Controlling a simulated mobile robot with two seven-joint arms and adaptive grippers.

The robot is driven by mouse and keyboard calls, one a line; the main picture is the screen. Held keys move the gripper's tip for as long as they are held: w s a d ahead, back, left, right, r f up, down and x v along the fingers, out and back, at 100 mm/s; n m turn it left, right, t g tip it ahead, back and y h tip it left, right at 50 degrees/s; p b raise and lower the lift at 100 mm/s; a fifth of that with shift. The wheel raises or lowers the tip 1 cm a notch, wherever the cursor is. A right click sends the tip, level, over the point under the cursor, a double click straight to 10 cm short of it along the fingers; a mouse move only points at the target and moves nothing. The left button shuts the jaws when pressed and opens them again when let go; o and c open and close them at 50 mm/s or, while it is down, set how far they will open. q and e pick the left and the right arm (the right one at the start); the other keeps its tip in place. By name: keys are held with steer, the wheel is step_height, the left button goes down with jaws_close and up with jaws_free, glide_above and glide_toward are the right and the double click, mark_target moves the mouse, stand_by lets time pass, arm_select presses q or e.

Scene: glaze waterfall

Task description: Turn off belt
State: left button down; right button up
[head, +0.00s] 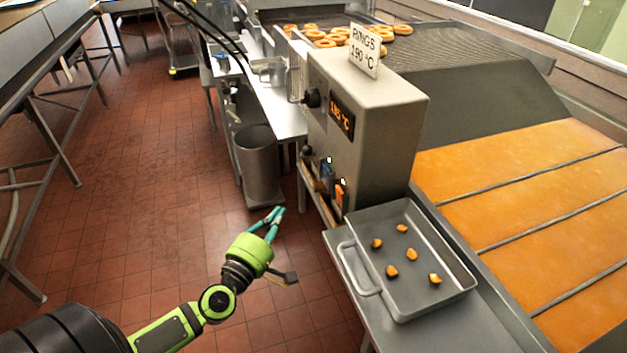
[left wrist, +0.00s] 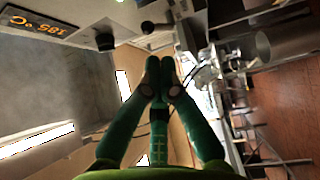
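A grey control box (head: 375,130) stands right of centre in the head view, with a lit orange display (head: 341,117) and a black knob (head: 312,98). Low on its front are a blue switch (head: 327,173) and an orange switch (head: 340,195), each with a small light near it. Their exact positions are too small to read. The display (left wrist: 38,24) and a dark knob (left wrist: 105,41) show upside down in the left wrist view. My left gripper (head: 279,210) is left of and below the switches, apart from the box. In the left wrist view its green fingertips (left wrist: 160,64) are together, with nothing between them.
A grey tray (head: 405,285) with several small brown pieces sits below the box. A grey bin (head: 258,165) stands behind my gripper. An orange, barred surface (head: 540,200) slopes at the right. A fryer with rings (head: 325,37) is behind. The tiled floor at left is open.

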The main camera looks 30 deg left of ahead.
arm_select(q)
steer(key=shift+r, duration=0.35)
